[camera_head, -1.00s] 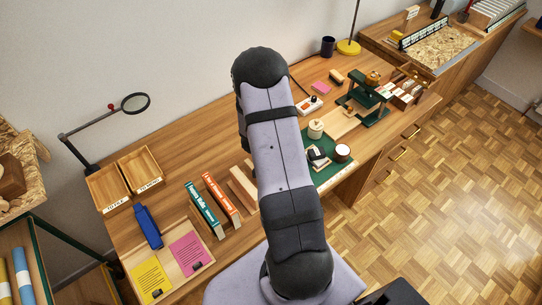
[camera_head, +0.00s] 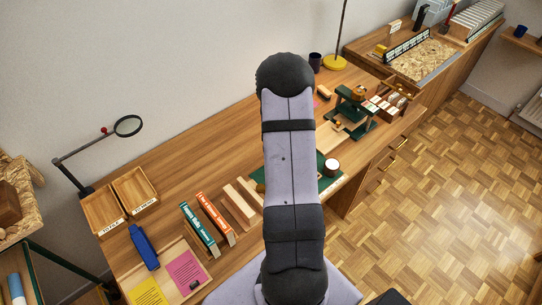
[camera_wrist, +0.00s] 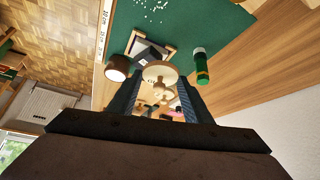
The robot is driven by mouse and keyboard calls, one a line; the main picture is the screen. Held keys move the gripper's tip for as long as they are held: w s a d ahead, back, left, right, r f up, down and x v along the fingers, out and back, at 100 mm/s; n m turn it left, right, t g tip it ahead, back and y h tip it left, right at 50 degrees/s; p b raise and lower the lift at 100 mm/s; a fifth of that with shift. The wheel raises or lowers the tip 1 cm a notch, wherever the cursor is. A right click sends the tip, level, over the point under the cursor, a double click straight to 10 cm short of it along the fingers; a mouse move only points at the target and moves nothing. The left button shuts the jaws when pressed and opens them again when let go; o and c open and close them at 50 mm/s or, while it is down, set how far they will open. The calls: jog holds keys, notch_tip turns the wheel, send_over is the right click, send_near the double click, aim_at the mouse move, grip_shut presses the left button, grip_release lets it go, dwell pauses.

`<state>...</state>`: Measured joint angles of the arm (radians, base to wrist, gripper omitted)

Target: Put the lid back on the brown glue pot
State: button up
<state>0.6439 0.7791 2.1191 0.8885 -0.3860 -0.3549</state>
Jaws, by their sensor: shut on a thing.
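The brown glue pot (camera_head: 331,168) stands on the green mat just right of my arm in the head view, its pale top showing. In the wrist view the pot (camera_wrist: 117,67) is left of my gripper, apart from it. My gripper (camera_wrist: 160,83) is shut on a cream round lid (camera_wrist: 158,71), which shows between the two fingers. The lid's height above the mat is hard to judge. In the head view my arm hides the gripper and lid.
A green glue stick (camera_wrist: 201,68) lies right of the gripper in the wrist view. A dark block in a wooden holder (camera_wrist: 150,50) is close to the pot. A green stand (camera_head: 351,112) is behind the pot. Books (camera_head: 214,218) stand left of my arm.

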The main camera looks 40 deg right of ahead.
jog(key=s+d+m, duration=0.1)
jog(key=s+d, duration=0.2)
jog(key=s+d+m+g+p, duration=0.1)
jog(key=s+d, duration=0.2)
jog(key=d, duration=0.1)
jog(key=s+d+m+p, duration=0.1)
jog(key=s+d, duration=0.2)
jog(key=shift+s+d+r+g, duration=0.1)
jog(key=shift+d+r+g, duration=0.05)
jog(key=shift+r+g, duration=0.2)
jog(key=shift+n+t, duration=0.45)
jog(key=shift+n, duration=0.25)
jog(key=w+d, duration=0.1)
jog(key=w+d+r, duration=0.1)
jog(key=w+d, duration=0.1)
jog(key=shift+d, duration=0.2)
jog(key=shift+f, duration=0.1)
notch_tip(320, 180, down, 4)
jog(key=b, duration=0.5)
jog(key=shift+f, duration=0.15)
jog(key=shift+f+b, duration=0.6)
jog(key=shift+f, duration=0.3)
